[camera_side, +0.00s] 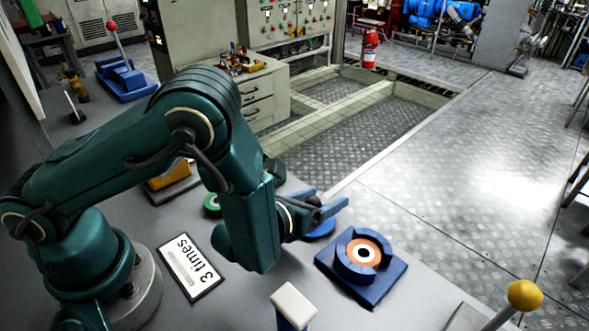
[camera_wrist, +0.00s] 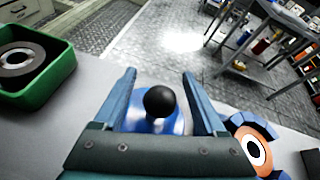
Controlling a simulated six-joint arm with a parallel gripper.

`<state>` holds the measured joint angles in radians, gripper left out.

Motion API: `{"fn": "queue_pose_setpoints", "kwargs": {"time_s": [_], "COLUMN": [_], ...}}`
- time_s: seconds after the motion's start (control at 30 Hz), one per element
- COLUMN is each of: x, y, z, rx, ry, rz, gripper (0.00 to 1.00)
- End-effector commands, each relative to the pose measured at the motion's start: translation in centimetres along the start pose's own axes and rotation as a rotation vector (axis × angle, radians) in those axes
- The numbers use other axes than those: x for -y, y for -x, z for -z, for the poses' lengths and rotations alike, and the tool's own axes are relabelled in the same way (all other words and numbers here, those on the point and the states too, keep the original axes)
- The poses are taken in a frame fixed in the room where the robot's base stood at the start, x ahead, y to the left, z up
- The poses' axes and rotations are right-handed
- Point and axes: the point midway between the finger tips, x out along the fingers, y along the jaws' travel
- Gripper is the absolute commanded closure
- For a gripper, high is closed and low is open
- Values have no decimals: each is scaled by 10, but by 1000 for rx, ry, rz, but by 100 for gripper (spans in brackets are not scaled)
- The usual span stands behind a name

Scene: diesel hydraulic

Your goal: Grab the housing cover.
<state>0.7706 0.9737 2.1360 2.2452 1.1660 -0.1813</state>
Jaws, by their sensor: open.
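My gripper (camera_side: 322,203) is open in the side view, its blue fingers reaching out low over the bench. In the wrist view my gripper (camera_wrist: 159,76) has its two fingers spread apart. A blue part with a black ball knob (camera_wrist: 159,101), which looks like the housing cover, sits between and beyond the fingers, with gaps on both sides. Its lower part is hidden by the gripper body. In the side view a blue round piece (camera_side: 322,229) shows just below the fingers, mostly hidden. I cannot tell whether anything touches.
A blue fixture (camera_side: 341,262) holding an orange ring (camera_side: 362,249) stands right of my gripper. A green tray (camera_wrist: 38,92) with a metal ring (camera_wrist: 20,60) is at left in the wrist view. A "3 times" sign (camera_side: 190,267) and a white-topped block (camera_side: 293,305) stand nearer the camera.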

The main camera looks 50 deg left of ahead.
Motion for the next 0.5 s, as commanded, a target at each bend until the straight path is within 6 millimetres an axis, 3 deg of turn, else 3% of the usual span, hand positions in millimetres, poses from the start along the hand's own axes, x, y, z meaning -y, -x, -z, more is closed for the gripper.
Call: {"fn": "queue_pose_setpoints", "kwargs": {"time_s": [0.23, 0.4, 0.43, 0.5], "x": [0, 0, 0, 0], "y": [-1, -1, -1, -1], "z": [0, 0, 0, 0], "rx": [-1, 0, 0, 0], "ry": [-1, 0, 0, 0], "rz": [0, 0, 0, 0], "gripper": [26, 92, 100, 100]}}
